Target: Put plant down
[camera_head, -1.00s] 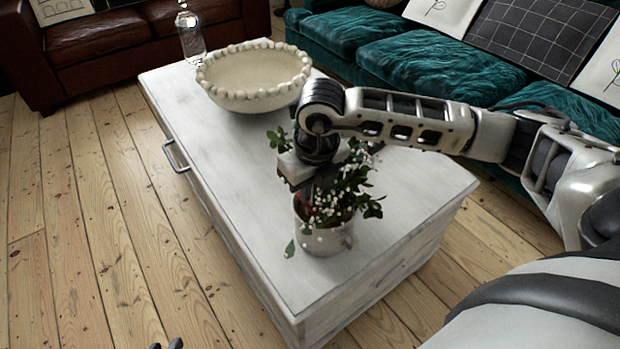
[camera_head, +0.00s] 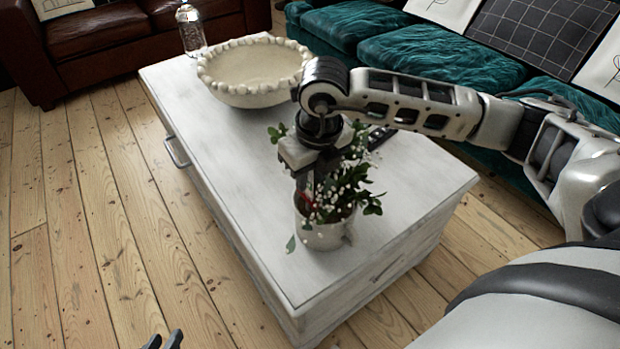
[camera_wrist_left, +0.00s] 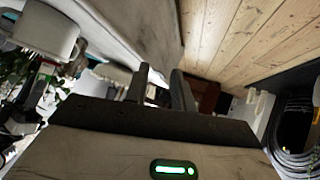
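The plant (camera_head: 350,180) has green leaves and small white flowers in a pale pot (camera_head: 325,236). The pot stands upright on the near end of the white table. My right gripper (camera_head: 306,192) is above the pot and points down at its left side; leaves hide its fingertips, so whether it holds the rim is unclear. My left gripper (camera_head: 163,341) is low at the bottom edge, over the floor, away from the plant. Its two fingers are apart and empty, as the left wrist view also shows (camera_wrist_left: 160,85). That view has the pot (camera_wrist_left: 52,32) at upper left.
The white table (camera_head: 215,160) also bears a beaded bowl (camera_head: 250,75), a glass bottle (camera_head: 191,30) and a dark remote-like object (camera_head: 380,136). A teal sofa (camera_head: 400,55) stands behind, a brown leather sofa (camera_head: 100,40) at far left. Floorboards left of the table are clear.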

